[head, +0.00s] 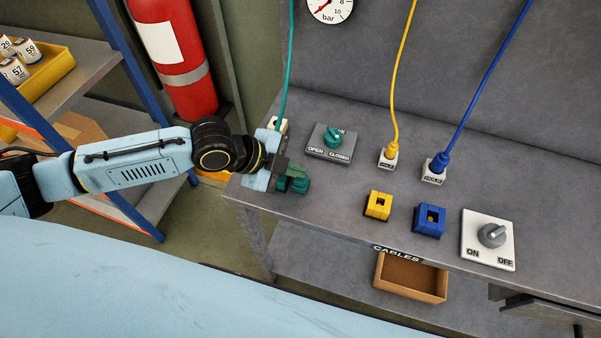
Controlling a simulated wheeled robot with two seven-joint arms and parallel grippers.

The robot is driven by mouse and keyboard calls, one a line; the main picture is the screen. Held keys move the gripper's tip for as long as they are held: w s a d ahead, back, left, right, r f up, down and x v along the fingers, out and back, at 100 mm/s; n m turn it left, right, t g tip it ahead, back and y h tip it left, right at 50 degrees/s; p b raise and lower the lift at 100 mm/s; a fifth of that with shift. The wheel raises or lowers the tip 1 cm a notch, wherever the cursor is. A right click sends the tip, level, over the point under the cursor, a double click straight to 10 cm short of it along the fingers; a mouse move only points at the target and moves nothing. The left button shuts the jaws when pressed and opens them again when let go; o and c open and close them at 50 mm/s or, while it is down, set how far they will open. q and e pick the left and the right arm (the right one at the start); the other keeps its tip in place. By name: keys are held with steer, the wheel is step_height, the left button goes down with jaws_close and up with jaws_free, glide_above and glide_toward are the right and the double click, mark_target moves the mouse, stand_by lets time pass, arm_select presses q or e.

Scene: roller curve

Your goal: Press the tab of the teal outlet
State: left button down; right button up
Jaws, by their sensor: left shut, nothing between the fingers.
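The teal outlet (301,185) is a small block near the left front part of the bench, partly hidden by my left gripper. My left gripper (290,172) is shut and empty, with its dark fingers right at the teal outlet. I cannot tell whether the fingers touch it, and the tab cannot be made out. A teal cable (286,70) hangs down to a pale holder (279,124) behind the gripper; its lower end is partly hidden. My right gripper is not in view.
The bench (340,190) also holds a teal OPEN/CLOSED valve plate (330,152), a yellow outlet (378,205), a blue outlet (429,221) and an ON/OFF switch (490,238). Yellow (390,152) and blue (438,164) plugs stand in holders. A brown CABLES box (412,280) is below.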

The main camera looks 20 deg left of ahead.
mark_target(295, 179)
arm_select(q)
steer(key=shift+r, duration=0.45)
steer(key=shift+p, duration=0.3)
step_height(295, 179, up, 5)
steer(key=p, duration=0.5)
steer(key=shift+r, duration=0.1)
stand_by(0.3)
